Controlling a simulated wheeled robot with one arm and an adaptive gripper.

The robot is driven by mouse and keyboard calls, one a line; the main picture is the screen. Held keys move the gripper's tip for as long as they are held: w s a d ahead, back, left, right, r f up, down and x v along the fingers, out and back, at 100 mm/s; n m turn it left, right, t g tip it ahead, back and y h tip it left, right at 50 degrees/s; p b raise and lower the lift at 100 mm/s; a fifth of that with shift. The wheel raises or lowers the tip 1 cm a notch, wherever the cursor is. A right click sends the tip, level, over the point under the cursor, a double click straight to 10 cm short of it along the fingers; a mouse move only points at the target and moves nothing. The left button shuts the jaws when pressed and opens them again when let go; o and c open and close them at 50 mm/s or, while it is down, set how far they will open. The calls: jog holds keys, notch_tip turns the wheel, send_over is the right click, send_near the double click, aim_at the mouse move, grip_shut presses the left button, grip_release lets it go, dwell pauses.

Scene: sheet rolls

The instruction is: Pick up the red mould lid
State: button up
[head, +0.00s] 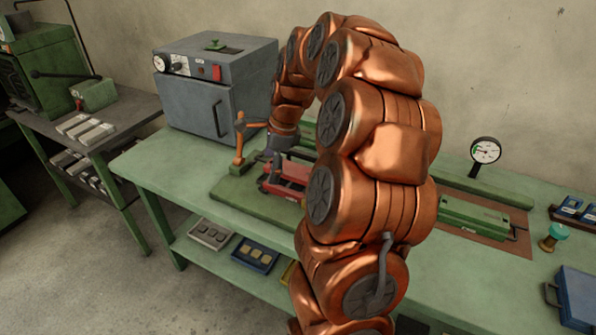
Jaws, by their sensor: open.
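A red block-like part (294,171), which looks like the red mould lid, is on the green workbench in the middle of the picture. My copper-coloured arm hides its right side. A lower red piece (282,190) shows just in front of it. My gripper (272,156) is small and dark at the end of the arm. It is open and points down, close to the red part at its upper left. I cannot tell whether it touches the red part. Nothing shows held in it.
A wooden-handled upright tool (239,138) stands close left of my gripper. A grey oven (215,88) stands behind it. A green mould (475,218), a dial gauge (485,151) and a blue case (575,297) are to the right. The bench's front left (165,165) is clear.

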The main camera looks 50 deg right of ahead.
aim_at(298, 171)
jog(key=d+m, duration=0.2)
jog(key=d, duration=0.2)
jog(key=d+f+m, duration=0.1)
jog(key=d+m, duration=0.1)
jog(key=d, duration=0.2)
jog(key=d+f+m, duration=0.1)
jog(key=d+m, duration=0.2)
jog(key=d, duration=0.2)
jog(key=shift+s+f+t+h+p, duration=0.15)
jog(key=shift+f+t+h+p, duration=0.15)
jog(key=shift+t+h, duration=0.1)
jog(key=shift+d+f, duration=0.15)
jog(key=shift+w+p+x, duration=0.2)
jog(key=shift+p+x, duration=0.7)
jog(key=shift+x, duration=0.95)
jog(key=shift+w+p+x, duration=0.2)
jog(key=shift+p+x, duration=0.65)
jog(key=shift+x, duration=1)
jog(key=c, duration=1.8)
grip_shut()
jog(key=shift+r, duration=0.35)
